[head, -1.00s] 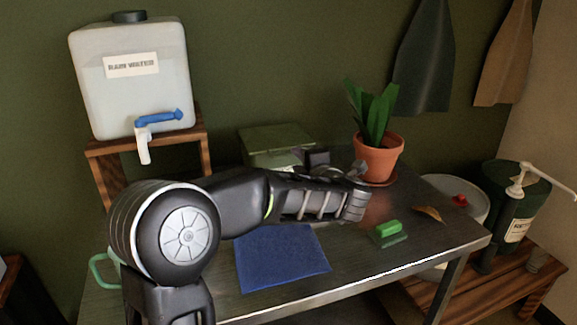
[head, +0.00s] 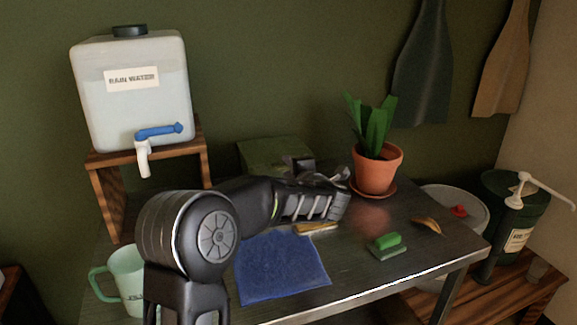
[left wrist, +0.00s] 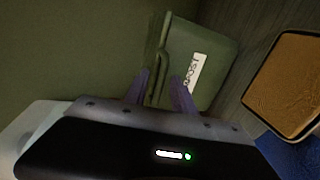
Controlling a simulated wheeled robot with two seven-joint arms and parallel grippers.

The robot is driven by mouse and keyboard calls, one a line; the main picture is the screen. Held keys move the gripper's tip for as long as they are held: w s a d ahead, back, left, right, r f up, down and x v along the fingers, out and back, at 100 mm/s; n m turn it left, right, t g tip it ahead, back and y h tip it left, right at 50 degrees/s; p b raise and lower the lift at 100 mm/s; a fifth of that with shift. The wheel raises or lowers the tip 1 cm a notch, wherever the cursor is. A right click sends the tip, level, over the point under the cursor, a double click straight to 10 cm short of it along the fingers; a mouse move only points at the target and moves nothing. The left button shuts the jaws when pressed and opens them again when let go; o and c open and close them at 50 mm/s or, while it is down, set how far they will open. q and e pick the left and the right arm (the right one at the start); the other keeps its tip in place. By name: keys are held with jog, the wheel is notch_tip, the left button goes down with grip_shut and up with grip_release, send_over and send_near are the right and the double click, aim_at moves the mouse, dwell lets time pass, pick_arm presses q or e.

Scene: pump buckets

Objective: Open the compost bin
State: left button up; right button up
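The compost bin (head: 262,155) is a dull green box at the back of the metal table, partly hidden by my left arm in the head view. In the left wrist view the bin (left wrist: 215,55) fills the upper middle, with a white label that I can only partly read and a raised green lip on its left. My left gripper (left wrist: 162,82) has its two fingers apart, close to the bin on either side of its lip and label edge. I cannot tell whether they touch it. In the head view the left gripper (head: 303,165) is at the bin's right front, mostly hidden. My right gripper is not in view.
A flat brown piece (head: 316,228) lies by the blue cloth (head: 280,268). A potted plant (head: 376,172) stands right of the bin. A green sponge (head: 386,241), a dry leaf (head: 427,225) and a pale green mug (head: 125,288) are on the table. A rain-water tank (head: 135,95) stands left.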

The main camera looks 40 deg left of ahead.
pick_arm(q)
jog(key=shift+w+a+f, duration=0.1)
jog(key=shift+w+a, duration=0.2)
jog(key=shift+a, duration=0.1)
jog(key=shift+c, duration=0.3)
grip_shut()
dwell(0.9)
